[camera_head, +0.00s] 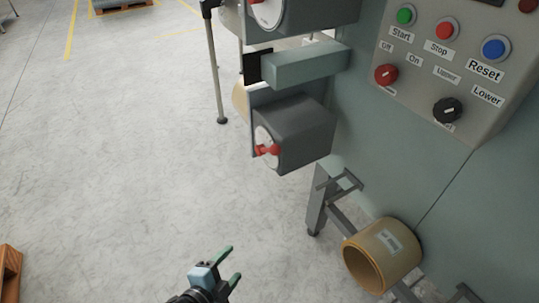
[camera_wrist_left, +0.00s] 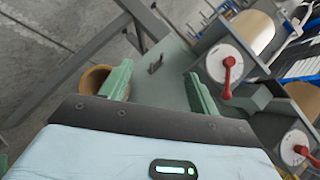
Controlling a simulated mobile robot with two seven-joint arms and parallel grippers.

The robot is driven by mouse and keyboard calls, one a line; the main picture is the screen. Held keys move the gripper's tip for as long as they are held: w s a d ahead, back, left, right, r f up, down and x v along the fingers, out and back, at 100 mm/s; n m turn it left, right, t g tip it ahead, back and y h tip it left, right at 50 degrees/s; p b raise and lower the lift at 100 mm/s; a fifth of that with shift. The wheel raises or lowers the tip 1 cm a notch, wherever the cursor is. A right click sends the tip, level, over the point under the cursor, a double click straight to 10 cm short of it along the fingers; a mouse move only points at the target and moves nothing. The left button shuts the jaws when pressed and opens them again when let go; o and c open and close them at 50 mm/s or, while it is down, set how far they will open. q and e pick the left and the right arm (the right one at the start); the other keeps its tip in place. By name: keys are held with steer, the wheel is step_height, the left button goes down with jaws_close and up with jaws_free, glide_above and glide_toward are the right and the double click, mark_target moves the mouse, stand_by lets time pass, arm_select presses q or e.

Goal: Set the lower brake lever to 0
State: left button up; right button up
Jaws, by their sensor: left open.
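The lower brake is a dark grey box (camera_head: 305,135) on the machine's side, with a white dial and a red lever (camera_head: 268,150) on its left face. The dial's marks are too small to read. In the left wrist view, a red lever (camera_wrist_left: 229,75) on a white dial, right of my fingers, appears to be the same one. The upper brake's red lever (camera_wrist_left: 303,152) shows further right there. My left gripper (camera_head: 226,268) is open and empty, below and left of the lower lever and apart from it. My right gripper is not in view.
A control panel (camera_head: 450,60) with buttons and knobs is at upper right. A grey-green bar (camera_head: 305,65) sits between the two brakes. A brown roll (camera_head: 380,258) lies below, by the machine's legs. A wooden edge (camera_head: 8,270) is at lower left.

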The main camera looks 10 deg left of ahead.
arm_select(q)
steer(key=w+d+r+m+t+h+b, duration=0.2)
steer(key=w+d+r+m+b, duration=0.1)
steer(key=w+r+m, duration=0.7)
steer(key=m+t+h+b, duration=0.1)
steer(key=m+t+b, duration=0.1)
steer(key=m, duration=1.1)
glide_toward(268, 150)
steer(key=w+d+r, duration=0.1)
steer(key=w+d, duration=0.4)
steer(key=w, duration=0.1)
steer(key=shift+n, duration=0.3)
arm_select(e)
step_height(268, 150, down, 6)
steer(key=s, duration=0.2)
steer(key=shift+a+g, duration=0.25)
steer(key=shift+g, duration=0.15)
arm_select(q)
jaws_close()
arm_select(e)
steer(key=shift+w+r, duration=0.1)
